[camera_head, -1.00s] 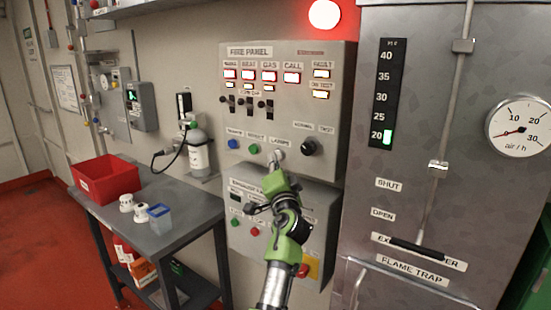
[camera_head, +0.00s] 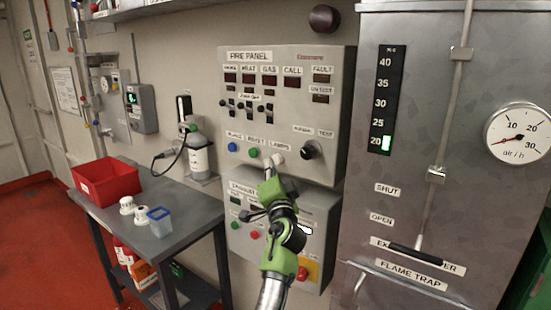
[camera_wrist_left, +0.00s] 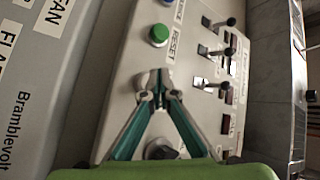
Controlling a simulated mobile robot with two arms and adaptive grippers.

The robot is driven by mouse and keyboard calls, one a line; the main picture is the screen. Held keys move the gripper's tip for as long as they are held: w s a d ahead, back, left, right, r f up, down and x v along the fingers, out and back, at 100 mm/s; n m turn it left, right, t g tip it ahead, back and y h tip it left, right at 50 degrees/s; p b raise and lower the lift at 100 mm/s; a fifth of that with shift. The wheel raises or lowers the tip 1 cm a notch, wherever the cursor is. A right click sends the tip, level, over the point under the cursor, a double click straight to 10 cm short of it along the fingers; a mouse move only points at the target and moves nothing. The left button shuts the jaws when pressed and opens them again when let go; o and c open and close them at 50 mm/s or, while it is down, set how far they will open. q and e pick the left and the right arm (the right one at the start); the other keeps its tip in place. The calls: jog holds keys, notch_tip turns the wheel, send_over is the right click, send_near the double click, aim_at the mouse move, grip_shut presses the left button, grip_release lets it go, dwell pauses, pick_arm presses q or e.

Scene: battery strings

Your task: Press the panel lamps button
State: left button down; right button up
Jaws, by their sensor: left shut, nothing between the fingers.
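The fire panel (camera_head: 335,105) is a grey wall box; its indicator windows are all dark. The lamps button (camera_head: 278,158) is a pale round button under the LAMPS label, right of the green reset button (camera_head: 253,153) and the blue button (camera_head: 232,147). My left gripper (camera_head: 271,172) is shut and empty, its fingertips at the lower left of the lamps button. In the left wrist view, the shut fingertips (camera_wrist_left: 156,78) overlap a pale round button (camera_wrist_left: 145,96) below the green button (camera_wrist_left: 158,35). I cannot tell whether they touch it. My right gripper is not in view.
A black knob (camera_head: 310,149) sits right of the lamps button. A lower control box (camera_head: 315,225) is below the panel. A steel cabinet (camera_head: 400,160) stands close on the right. A table (camera_head: 190,215) with a red bin (camera_head: 105,182) is at the left.

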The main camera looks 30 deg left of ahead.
pick_arm(q)
jog(key=shift+s, duration=0.1)
jog(key=s+p, duration=0.2)
jog(key=s, duration=0.3)
jog(key=shift+a+p, duration=0.2)
jog(key=shift+p, duration=0.1)
dwell(0.8)
